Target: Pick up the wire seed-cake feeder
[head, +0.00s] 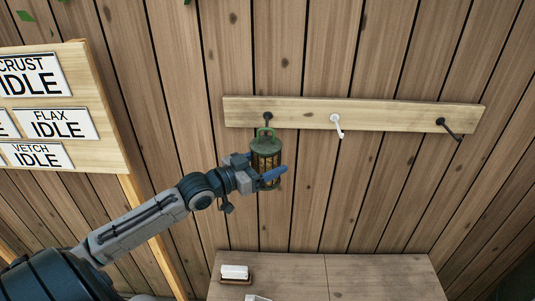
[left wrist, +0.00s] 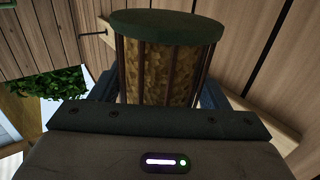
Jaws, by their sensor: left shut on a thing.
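The wire seed-cake feeder (head: 265,147) is a small cage with a green lid, a green loop on top and tan seed cake behind dark bars. My left gripper (head: 267,177) is shut on it around its lower part, and the feeder is upright in the head view. Its loop is close by the dark left hook (head: 267,117) on the wall rail; I cannot tell whether they touch. In the left wrist view the feeder (left wrist: 165,70) fills the space between the blue fingers. My right gripper is not in view.
The pale wooden rail (head: 385,123) also bears a white hook (head: 337,124) and a dark right hook (head: 447,127), both empty. A sign board (head: 107,155) stands at the left. Below is a wooden bench (head: 370,275) with a white-topped brush-like item (head: 235,273).

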